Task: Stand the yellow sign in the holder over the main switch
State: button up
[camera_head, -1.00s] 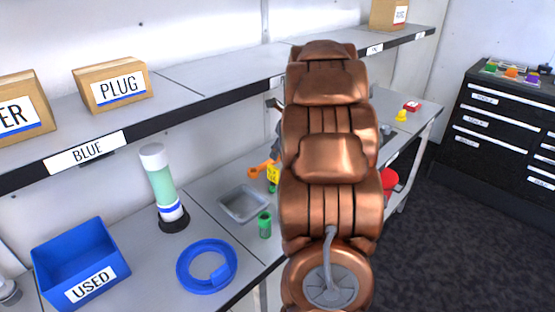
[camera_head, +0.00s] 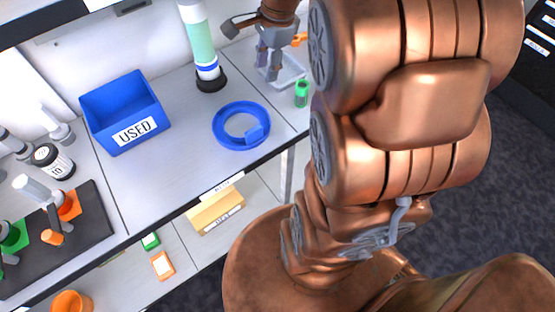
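My gripper (camera_head: 268,72) is at the top of the view, hanging from my copper arm with its grey fingers pointing down over the metal tray (camera_head: 290,72). It is small and partly dark, so I cannot tell whether the fingers are apart or closed. No yellow sign shows now; it may be hidden behind my arm or out of the frame. I cannot make out the holder or the main switch.
A blue USED bin (camera_head: 125,112), a white-green cylinder (camera_head: 200,45), a blue coil (camera_head: 241,126) and a green canister (camera_head: 302,94) stand on the bench. A black mat (camera_head: 60,250) with fittings is at left. My arm blocks the right side.

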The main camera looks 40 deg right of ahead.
jog(key=s+a+f+n+g, duration=0.1)
jog(key=s+a+n, duration=0.8)
jog(key=shift+s+g, duration=0.15)
jog(key=shift+g, duration=0.15)
jog(key=shift+o, duration=0.2)
jog(key=s+a+f+n+g+h, duration=0.1)
jog(key=s+a+f+n, duration=0.1)
jog(key=s+n, duration=0.8)
jog(key=shift+s+a+f+g, duration=0.3)
jog(key=shift+s+a, duration=0.1)
jog(key=shift+a, duration=0.45)
jog(key=shift+o, duration=0.3)
jog(key=shift+s+n, duration=0.25)
jog(key=shift+n, duration=0.05)
jog(key=shift+s, duration=0.1)
